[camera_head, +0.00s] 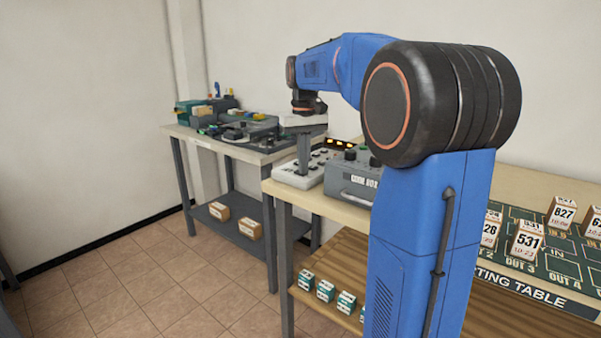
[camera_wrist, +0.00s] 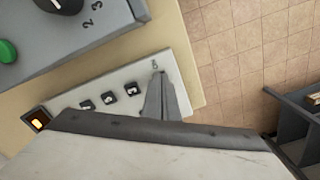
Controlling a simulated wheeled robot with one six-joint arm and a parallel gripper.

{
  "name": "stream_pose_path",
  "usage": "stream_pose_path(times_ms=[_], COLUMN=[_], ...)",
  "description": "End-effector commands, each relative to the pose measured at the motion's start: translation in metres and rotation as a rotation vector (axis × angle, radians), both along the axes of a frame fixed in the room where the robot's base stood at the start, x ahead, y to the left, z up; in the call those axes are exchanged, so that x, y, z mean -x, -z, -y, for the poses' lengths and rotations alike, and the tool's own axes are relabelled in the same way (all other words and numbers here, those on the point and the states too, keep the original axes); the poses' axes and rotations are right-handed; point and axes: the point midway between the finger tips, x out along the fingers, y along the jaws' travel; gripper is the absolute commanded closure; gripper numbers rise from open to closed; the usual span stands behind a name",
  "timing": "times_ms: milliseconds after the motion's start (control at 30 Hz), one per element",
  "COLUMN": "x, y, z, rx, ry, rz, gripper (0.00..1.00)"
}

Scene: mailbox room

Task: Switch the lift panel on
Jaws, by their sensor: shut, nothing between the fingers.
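A white panel (camera_head: 294,180) with dark switches lies on the near table, by its left end; I take it to be the lift panel. Amber lights glow at its back. In the wrist view the panel (camera_wrist: 180,70) shows a row of black switches (camera_wrist: 110,97) and a lit amber lamp (camera_wrist: 38,121). My gripper (camera_head: 303,173) points down over the panel's near left part. In the wrist view its shut fingers (camera_wrist: 160,76) are over the panel's end, beside a small printed mark. They hide what lies beneath them; I cannot tell whether they touch it.
A grey box (camera_head: 352,182) with a knob and green button stands right of the panel. Numbered blocks (camera_head: 527,241) stand on the sorting table at right. Another table (camera_head: 228,146) behind holds dark equipment. Small boxes (camera_head: 325,291) sit on the lower shelf. Floor at left is clear.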

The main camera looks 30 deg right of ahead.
Motion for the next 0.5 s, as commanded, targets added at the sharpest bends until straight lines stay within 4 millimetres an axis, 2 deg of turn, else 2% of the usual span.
stream_pose_path(times_ms=[133,500], x=[0.0,0.0], y=[-0.003,-0.028], z=[0.0,0.0], rx=[-0.001,0.0], ry=[0.0,0.0], rz=[-0.004,-0.002], gripper=[1.0,1.0])
